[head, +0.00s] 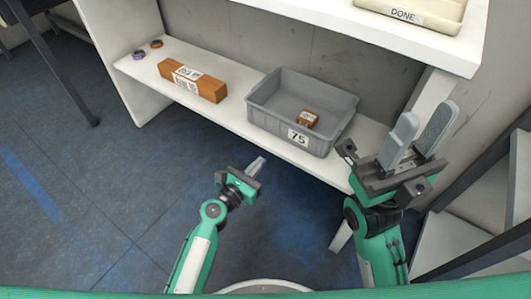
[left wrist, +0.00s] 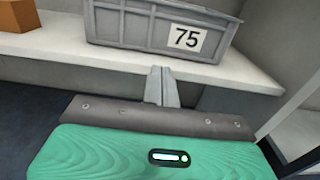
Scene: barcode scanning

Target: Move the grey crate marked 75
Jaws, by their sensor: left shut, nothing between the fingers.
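The grey crate marked 75 (head: 264,101) stands upright on the low white shelf (head: 222,109). A small orange-brown box (head: 307,118) lies inside it. The crate's label side also shows in the left wrist view (left wrist: 138,28). My left gripper (head: 259,162) is shut and empty, in front of and below the crate, apart from it. Its fingers (left wrist: 161,84) show below the crate's front in the left wrist view. My right gripper (head: 421,126) is open and empty, to the right of the crate, with its two grey fingers spread and pointing up.
A long orange-brown box (head: 192,82) with printed labels lies left of the crate. A cream tray marked DONE (head: 403,14) stands on the upper white surface. A dark table leg (head: 62,70) stands at the left.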

